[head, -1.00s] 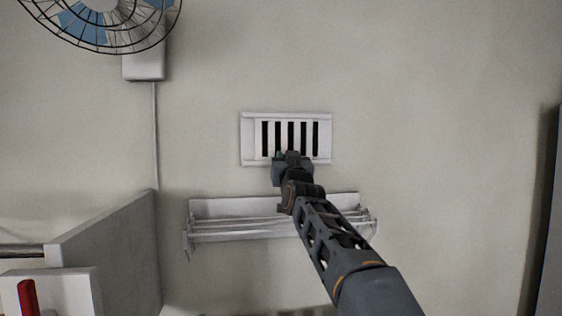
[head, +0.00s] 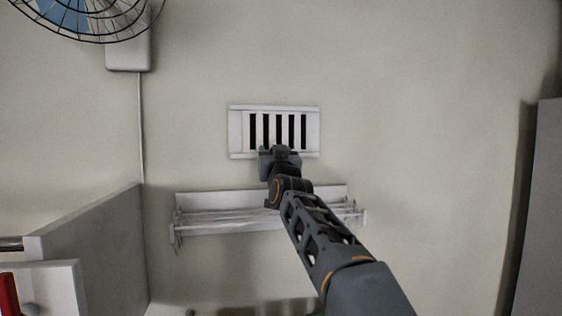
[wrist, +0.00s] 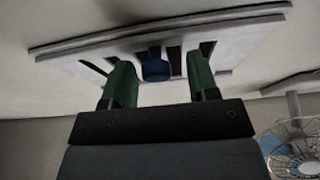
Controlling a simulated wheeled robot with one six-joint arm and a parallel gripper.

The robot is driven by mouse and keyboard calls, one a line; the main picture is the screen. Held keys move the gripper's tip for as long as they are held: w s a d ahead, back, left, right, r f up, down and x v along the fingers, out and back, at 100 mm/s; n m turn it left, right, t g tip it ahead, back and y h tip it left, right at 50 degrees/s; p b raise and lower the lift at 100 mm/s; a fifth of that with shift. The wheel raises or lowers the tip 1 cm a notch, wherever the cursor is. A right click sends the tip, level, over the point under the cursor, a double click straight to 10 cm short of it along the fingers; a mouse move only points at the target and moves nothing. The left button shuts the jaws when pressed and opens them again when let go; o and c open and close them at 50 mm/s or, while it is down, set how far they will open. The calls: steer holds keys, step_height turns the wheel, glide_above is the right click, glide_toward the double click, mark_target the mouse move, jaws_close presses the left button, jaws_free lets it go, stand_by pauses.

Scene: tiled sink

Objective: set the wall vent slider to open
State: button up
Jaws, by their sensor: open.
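The wall vent (head: 236,132) is a white frame with several dark upright slots, in the upper middle of the head view. In the wrist view the vent (wrist: 110,42) spans the top, seen from below at a steep angle. A blue knob (wrist: 155,68) sticks out from it. My gripper (head: 280,151) is at the vent's lower edge in the head view and hides part of it. In the wrist view my gripper (wrist: 159,62) has its two green fingers apart, one on each side of the blue knob, with gaps visible. The knob is hidden in the head view.
A white wall rack (head: 200,222) is below the vent, behind my arm. A wire fan (head: 85,15) is at the upper left, with a wall box (head: 128,54) and cable below it. A grey panel (head: 95,250) stands at the lower left. The wall right of the vent is bare.

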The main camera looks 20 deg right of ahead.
steer(key=s+a+b, duration=0.1)
steer(key=s, duration=1.2)
steer(key=shift+s+f, duration=0.4)
steer(key=s+a+f+n+g+y, duration=0.15)
steer(key=f+g, duration=0.25)
steer(key=f, duration=0.7)
steer(key=s+a+f+g+y, duration=0.15)
steer(key=f+g, duration=0.25)
steer(key=f, duration=0.8)
steer(key=s+f+g, duration=0.5)
steer(key=s+f, duration=0.2)
steer(key=f, duration=0.3)
steer(key=s+d+f+g+h, duration=0.1)
steer(key=s+f+g, duration=0.3)
steer(key=f, duration=0.7)
steer(key=s, duration=0.2)
steer(key=shift+s+d+f+g, duration=0.2)
steer(key=shift+s+f+g, duration=0.05)
steer(key=shift+s+g, duration=0.15)
steer(key=shift+m, duration=0.25)
